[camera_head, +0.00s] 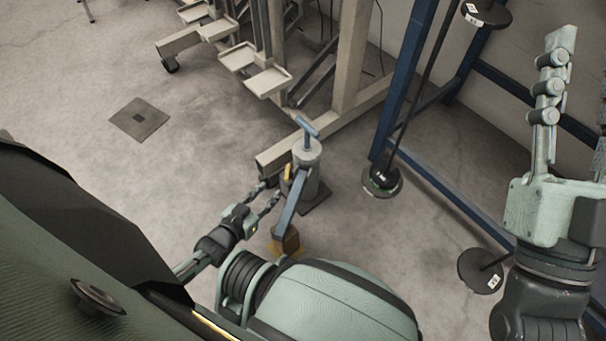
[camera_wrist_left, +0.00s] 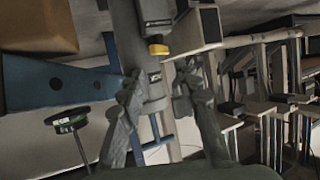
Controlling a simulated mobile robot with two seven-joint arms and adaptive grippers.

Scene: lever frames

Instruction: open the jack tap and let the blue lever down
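The jack (camera_head: 307,168) is an upright grey cylinder on a dark base on the floor, with a blue T-handle (camera_head: 306,127) on top. Its blue lever (camera_head: 292,202) slants from the jack toward a brown block (camera_head: 287,240); I cannot tell whether they touch. The yellow tap (camera_head: 288,172) is on the jack's left side. My left gripper (camera_head: 266,189) is open beside the jack, fingers pointing at it. In the left wrist view the tap (camera_wrist_left: 158,50) shows just beyond the parted fingertips (camera_wrist_left: 160,72), with nothing held. My right gripper (camera_head: 582,65) is open and empty, far right, partly cut off.
A beige frame with trays (camera_head: 268,82) stands behind the jack. A blue rack (camera_head: 408,75) with a hanging dark disc weight (camera_head: 382,182) is to its right. Another disc (camera_head: 480,271) is nearer me. A floor plate (camera_head: 139,119) lies left; the floor around it is clear.

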